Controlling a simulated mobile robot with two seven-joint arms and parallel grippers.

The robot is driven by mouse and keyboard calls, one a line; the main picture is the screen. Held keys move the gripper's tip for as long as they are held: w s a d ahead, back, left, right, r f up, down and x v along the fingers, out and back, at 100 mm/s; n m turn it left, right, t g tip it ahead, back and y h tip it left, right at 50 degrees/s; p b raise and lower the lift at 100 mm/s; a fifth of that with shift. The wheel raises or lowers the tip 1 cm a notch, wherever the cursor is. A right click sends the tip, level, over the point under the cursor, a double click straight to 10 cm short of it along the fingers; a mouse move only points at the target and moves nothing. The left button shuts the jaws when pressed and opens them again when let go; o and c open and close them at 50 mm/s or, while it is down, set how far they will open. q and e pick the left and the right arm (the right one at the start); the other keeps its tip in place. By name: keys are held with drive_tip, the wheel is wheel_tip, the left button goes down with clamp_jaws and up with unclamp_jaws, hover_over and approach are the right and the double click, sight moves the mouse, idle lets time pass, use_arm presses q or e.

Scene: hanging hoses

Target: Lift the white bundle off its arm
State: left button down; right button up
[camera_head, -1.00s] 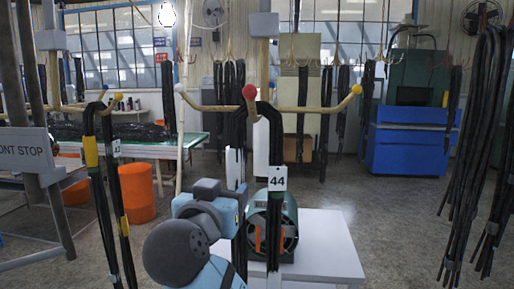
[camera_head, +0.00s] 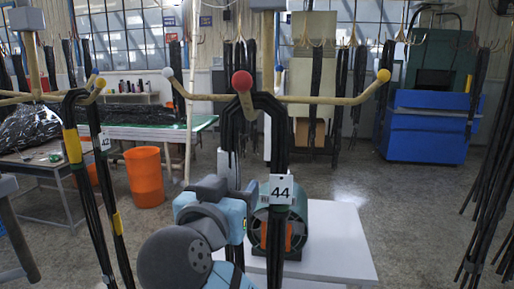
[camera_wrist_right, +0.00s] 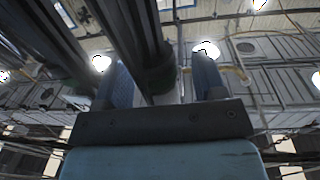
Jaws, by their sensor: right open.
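No hoses of white colour show; the bundles are black. A black bundle (camera_head: 279,150) with a white tag "44" hangs from the middle rack, near its red-tipped arm (camera_head: 242,82). More black strands hang just left of it. The rack's white-tipped arm (camera_head: 168,74) points left. My right gripper (camera_head: 238,196) is beside the lower part of these strands, largely hidden by my own wrist. In the wrist view, my right gripper (camera_wrist_right: 165,82) is open, with dark strands (camera_wrist_right: 135,35) passing at and between its fingers; I cannot tell whether they touch. My left gripper is not in view.
A yellow-tipped arm (camera_head: 383,76) reaches right. Another rack with a yellow-banded black bundle (camera_head: 72,147) stands left, and long hoses (camera_head: 490,195) hang at the right edge. A white table (camera_head: 335,240) with a green machine stands behind my arm. An orange bin (camera_head: 144,178) is left.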

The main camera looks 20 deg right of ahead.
drive_tip(key=shift+s, duration=0.15)
drive_tip(key=shift+a, duration=0.1)
drive_tip(key=shift+c, duration=1)
clamp_jaws()
drive_tip(key=shift+r, duration=0.1)
